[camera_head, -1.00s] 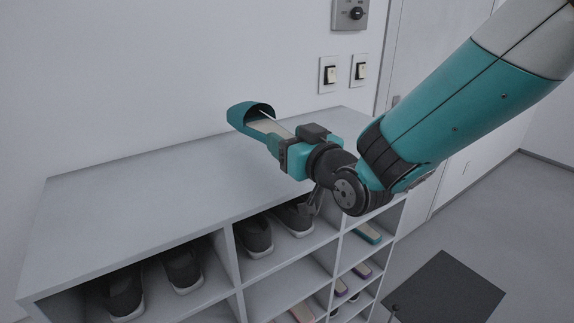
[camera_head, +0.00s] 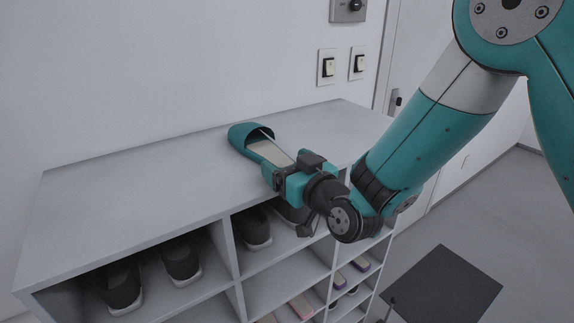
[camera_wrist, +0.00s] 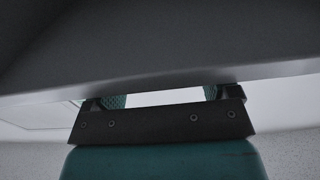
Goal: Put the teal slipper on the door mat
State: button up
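The teal slipper (camera_head: 254,142) has a cream insole and points its toe toward the back wall, over the top of the shoe rack. My gripper (camera_head: 276,170) is shut on its heel end. I cannot tell whether the sole touches the rack top. The door mat (camera_head: 445,284) is a dark grey rectangle on the floor at lower right, with nothing on it. In the wrist view the two finger pads (camera_wrist: 165,97) show partly, and a large grey surface hides the fingertips.
The grey shoe rack (camera_head: 120,190) holds dark sneakers (camera_head: 181,262) in its upper cubbies and a pink-edged slipper (camera_head: 300,306) lower down. Light switches (camera_head: 326,67) are on the wall behind. The rack top's left side is clear. Open floor surrounds the mat.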

dwell(0.3)
jog(key=b+v, duration=1.2)
jog(key=b, duration=0.1)
